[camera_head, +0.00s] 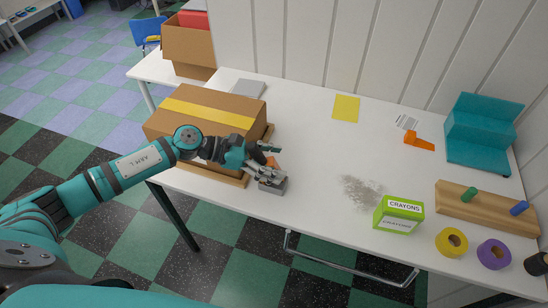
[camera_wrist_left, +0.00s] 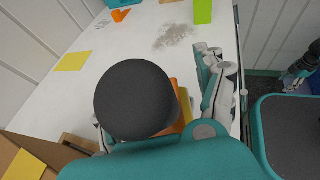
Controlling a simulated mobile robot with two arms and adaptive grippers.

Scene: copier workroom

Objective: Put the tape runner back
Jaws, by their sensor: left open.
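My left gripper (camera_head: 268,166) is open over the table, just right of the cardboard box. A small orange thing (camera_head: 272,161) shows between its fingers, mostly hidden; it also shows in the left wrist view (camera_wrist_left: 181,122). I cannot tell whether it is the tape runner or whether the fingers touch it. A dark round shape hides much of the gap in the left wrist view. My right gripper (camera_wrist_left: 303,66) seems to show at the wrist view's right edge, too small to read.
A cardboard box (camera_head: 190,122) with a yellow stripe stands left. A grey patch (camera_head: 362,190), green crayon box (camera_head: 399,212), wooden peg block (camera_head: 485,209), yellow roll (camera_head: 451,241), purple roll (camera_head: 493,253) and teal stepped stand (camera_head: 481,130) lie right.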

